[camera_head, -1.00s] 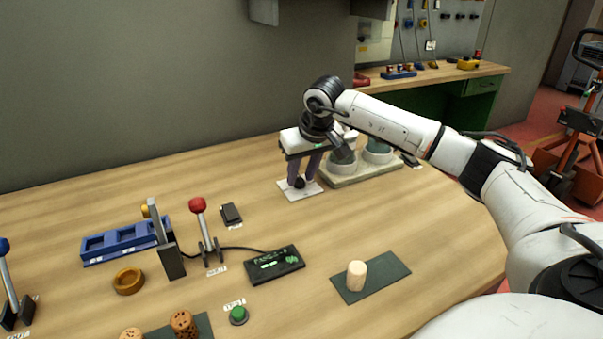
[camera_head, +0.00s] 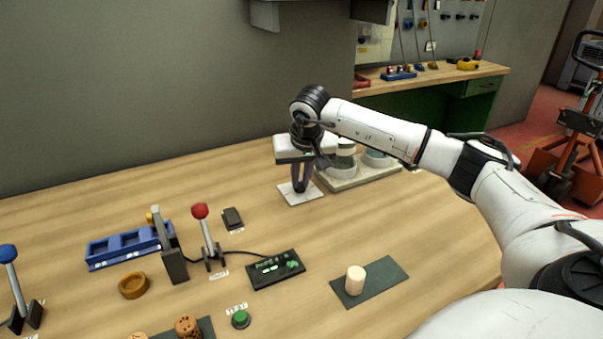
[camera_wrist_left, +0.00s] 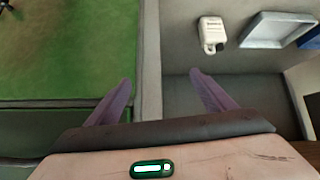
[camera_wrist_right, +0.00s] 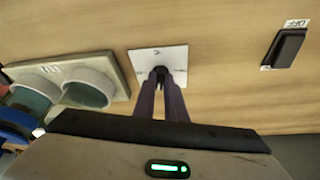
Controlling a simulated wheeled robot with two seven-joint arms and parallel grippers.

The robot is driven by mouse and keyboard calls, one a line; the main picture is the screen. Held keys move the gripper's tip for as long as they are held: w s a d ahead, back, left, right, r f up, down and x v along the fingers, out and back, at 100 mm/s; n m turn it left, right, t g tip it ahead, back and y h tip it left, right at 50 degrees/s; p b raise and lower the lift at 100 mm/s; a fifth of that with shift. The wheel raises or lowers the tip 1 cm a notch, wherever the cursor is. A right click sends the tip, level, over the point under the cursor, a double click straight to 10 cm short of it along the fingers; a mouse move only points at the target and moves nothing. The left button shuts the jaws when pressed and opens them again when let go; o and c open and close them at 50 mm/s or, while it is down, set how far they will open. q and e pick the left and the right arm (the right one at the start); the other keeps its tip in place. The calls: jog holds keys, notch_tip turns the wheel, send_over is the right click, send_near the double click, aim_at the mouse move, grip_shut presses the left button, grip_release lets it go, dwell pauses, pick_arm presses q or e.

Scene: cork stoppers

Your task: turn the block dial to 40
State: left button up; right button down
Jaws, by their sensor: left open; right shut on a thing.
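The block dial is a small dark knob (camera_wrist_right: 160,71) on a white square plate (camera_wrist_right: 176,58), partly hidden by my fingers in the right wrist view. The plate also shows in the head view (camera_head: 291,198). My right gripper (camera_wrist_right: 162,79) points down at the plate and is shut on the knob, its purple fingers on either side of it. In the head view the right gripper (camera_head: 301,187) covers most of the knob. I cannot read a 40 or any scale. My left gripper (camera_wrist_left: 160,80) is open and empty, away from the table.
A beige stand with round cups (camera_head: 350,181) is close right of the plate. A black switch (camera_head: 232,217), a red-knobbed lever (camera_head: 200,212), a small display box (camera_head: 276,268), a green button (camera_head: 240,319) and a cork on a dark mat (camera_head: 385,277) are nearer. Bare table lies between.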

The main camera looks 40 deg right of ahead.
jog(key=m+p, duration=0.1)
jog(key=m+h, duration=0.1)
jog(key=shift+w+a+r+m+p, duration=0.1)
jog(key=shift+w+r+m+p, duration=0.1)
jog(key=shift+r+m+p, duration=0.15)
jog(key=m+p, duration=0.1)
jog(key=m, duration=0.1)
jog(key=m+g, duration=0.1)
jog(key=shift+w+a+f+m+g+h+p, duration=0.1)
jog(key=shift+w+m+g+h+p, duration=0.05)
jog(key=shift+m+g+h+p, duration=0.2)
jog(key=m, duration=0.1)
jog(key=m+g+p, duration=0.1)
jog(key=m, duration=0.1)
jog(key=shift+w+m+h, duration=0.2)
jog(key=shift+m+h, duration=0.05)
jog(key=shift+m, duration=0.05)
jog(key=m, duration=0.1)
jog(key=m+g, duration=0.1)
jog(key=m, duration=0.1)
jog(key=shift+w+f+g, duration=0.1)
jog(key=shift+w+g, duration=0.05)
jog(key=shift+g, duration=0.1)
jog(key=shift+m+g, duration=0.3)
jog(key=shift+m, duration=0.6)
jog(key=c, duration=1.8)
grip_release()
jog(key=shift+f, duration=0.1)
